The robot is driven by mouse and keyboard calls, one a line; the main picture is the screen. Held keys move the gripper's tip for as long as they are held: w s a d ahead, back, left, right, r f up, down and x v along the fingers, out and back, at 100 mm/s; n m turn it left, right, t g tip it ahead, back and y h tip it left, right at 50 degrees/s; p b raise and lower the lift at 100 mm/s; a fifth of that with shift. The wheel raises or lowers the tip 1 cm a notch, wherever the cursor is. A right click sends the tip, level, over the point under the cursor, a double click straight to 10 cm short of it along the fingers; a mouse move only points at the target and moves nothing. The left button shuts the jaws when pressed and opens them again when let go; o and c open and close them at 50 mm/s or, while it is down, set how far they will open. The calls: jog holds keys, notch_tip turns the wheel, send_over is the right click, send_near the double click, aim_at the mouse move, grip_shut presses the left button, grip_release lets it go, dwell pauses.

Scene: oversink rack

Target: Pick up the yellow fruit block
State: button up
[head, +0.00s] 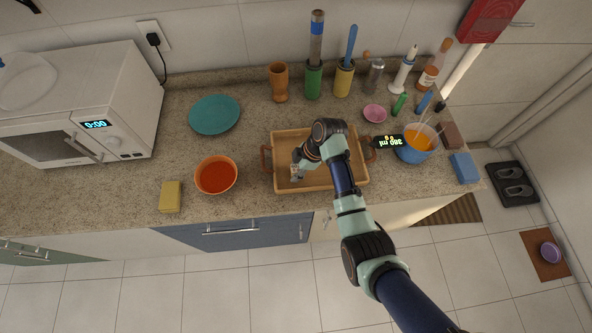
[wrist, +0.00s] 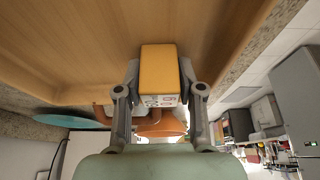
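The yellow fruit block (wrist: 160,68) sits between the two fingers of my gripper (wrist: 160,82) in the wrist view, with small printed pictures on its near end. The grey fingers lie against both of its sides, with no clear gap. In the head view my gripper (head: 297,168) is over the left part of the wooden tray (head: 318,187). A small pale, printed face of the block (head: 295,173) shows there; the arm hides the rest. I cannot tell whether the block touches the tray floor.
An orange bowl (head: 216,176) stands left of the tray, with a yellow sponge (head: 170,197) and a teal plate (head: 214,114) nearby. Upright containers line the back wall.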

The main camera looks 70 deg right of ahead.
grip_shut()
notch_tip(320, 180, up, 20)
jog(key=p, duration=0.8)
